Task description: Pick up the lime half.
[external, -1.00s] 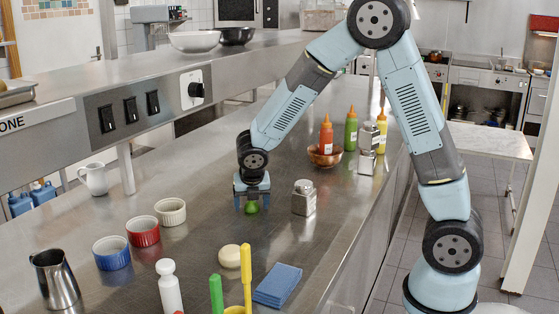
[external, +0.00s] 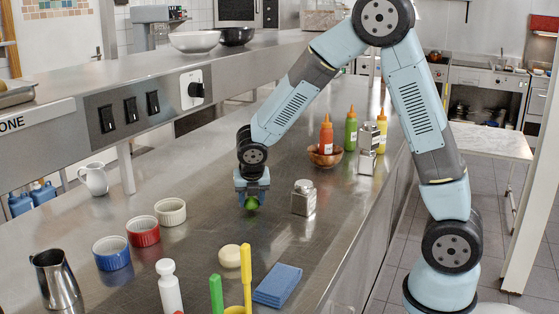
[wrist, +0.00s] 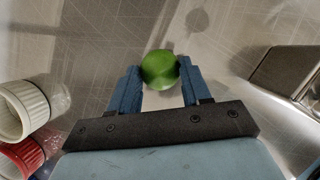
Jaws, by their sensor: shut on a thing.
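The lime half (external: 251,203) is green and sits between the fingers of my gripper (external: 251,201) above the steel counter. In the wrist view the lime half (wrist: 160,70) shows as a round green shape at the fingertips. The two blue fingers of my gripper (wrist: 160,82) press on its left and right sides. My gripper is shut on it. The lime's underside and its exact height over the counter are hard to tell.
A metal shaker (external: 303,198) stands close to the right of my gripper. White (external: 171,211), red (external: 143,231) and blue (external: 112,253) ramekins stand to the left. A copper bowl (external: 325,156) and sauce bottles (external: 351,130) are farther back. A blue cloth (external: 277,285) lies in front.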

